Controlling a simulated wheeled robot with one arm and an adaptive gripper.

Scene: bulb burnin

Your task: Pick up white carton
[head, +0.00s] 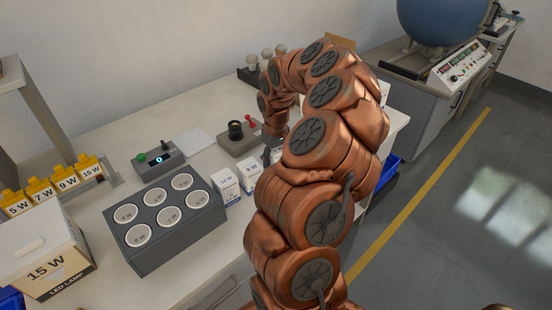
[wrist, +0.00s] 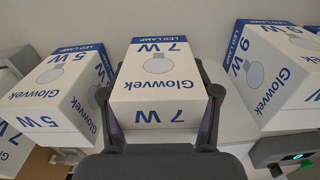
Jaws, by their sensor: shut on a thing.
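In the wrist view, my gripper (wrist: 160,112) is shut on a white carton with blue print, marked 7 W (wrist: 162,72), with one dark finger against each side. A white 5 W carton (wrist: 62,92) stands to its left and a white 9 W carton (wrist: 278,78) to its right, both apart from it. In the head view, my gripper (head: 274,150) is partly hidden by my arm. The 9 W carton (head: 250,173) and another white carton (head: 227,186) stand to its left on the bench. I cannot tell whether the held carton touches the bench.
A grey block with several round labelled wells (head: 180,240) stands at the front of the white bench (head: 105,128). A small device with a lit display (head: 158,160) and a black-knobbed unit (head: 236,136) sit behind.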

